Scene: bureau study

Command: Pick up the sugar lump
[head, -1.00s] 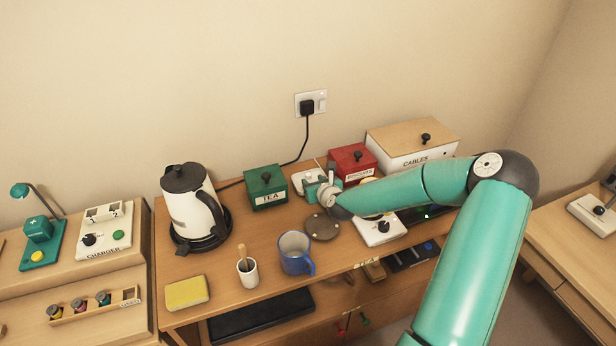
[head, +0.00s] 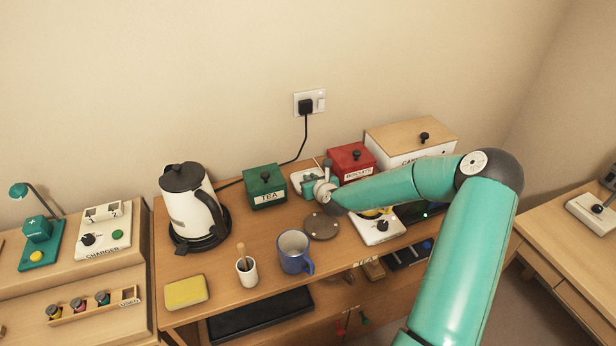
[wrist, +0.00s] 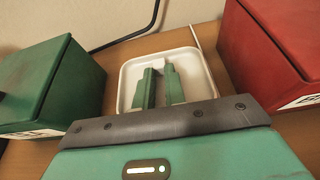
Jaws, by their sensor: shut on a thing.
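A small white dish (wrist: 200,68) lies between the green and red boxes; its edge also shows in the head view (head: 297,177). My gripper (wrist: 160,75) points down over the dish, its two green fingers close together with a narrow gap. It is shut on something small. The sugar lump itself cannot be made out; the fingers hide what is between them, and white on the white dish is hard to tell apart. In the head view my gripper (head: 311,186) is at the dish, and my wrist covers part of it.
The green tea box (head: 265,187) stands left of the dish, the red biscuits box (head: 352,162) right. A round dark disc (head: 321,226), blue mug (head: 294,252), white cup (head: 247,271) and kettle (head: 194,205) stand nearby. A black cord (wrist: 125,38) runs behind.

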